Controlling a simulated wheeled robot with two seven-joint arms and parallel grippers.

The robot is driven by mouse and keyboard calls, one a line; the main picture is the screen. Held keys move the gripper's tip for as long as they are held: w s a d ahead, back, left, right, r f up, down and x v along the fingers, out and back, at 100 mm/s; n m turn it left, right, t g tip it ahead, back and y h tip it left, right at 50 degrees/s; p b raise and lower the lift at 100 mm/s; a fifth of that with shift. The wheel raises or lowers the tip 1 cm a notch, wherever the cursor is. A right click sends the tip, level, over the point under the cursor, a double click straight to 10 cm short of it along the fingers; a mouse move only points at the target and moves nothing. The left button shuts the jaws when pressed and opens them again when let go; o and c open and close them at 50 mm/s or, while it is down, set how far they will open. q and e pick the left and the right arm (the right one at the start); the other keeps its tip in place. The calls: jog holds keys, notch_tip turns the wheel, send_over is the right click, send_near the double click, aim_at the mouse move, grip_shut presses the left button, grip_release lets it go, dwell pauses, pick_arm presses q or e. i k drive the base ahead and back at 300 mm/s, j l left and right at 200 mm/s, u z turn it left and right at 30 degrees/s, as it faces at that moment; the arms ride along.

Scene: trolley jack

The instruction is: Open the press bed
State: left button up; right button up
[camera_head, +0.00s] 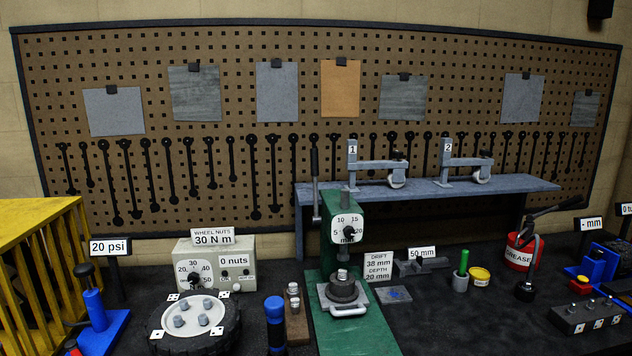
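The green press (343,226) stands at the middle of the bench, with a round dial in mm on its front and a dark lever (315,170) upright at its left. Its bed is a light grey plate (347,309) low at the front of the press. A dark round part (342,288) with a metal pin on top sits on the bed, under the press head. The frame does not show clearly whether the bed is open or closed. Neither of my grippers is in view.
A wheel (165,338) and a nut tester box (215,262) stand left of the press, with a blue-topped tool (275,312) between. A grey shelf (430,190) stands behind. A grease tin (520,252) is at the right.

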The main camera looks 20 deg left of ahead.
aim_at(334, 295)
jog(key=i+l, duration=0.8)
jog(key=l, duration=0.15)
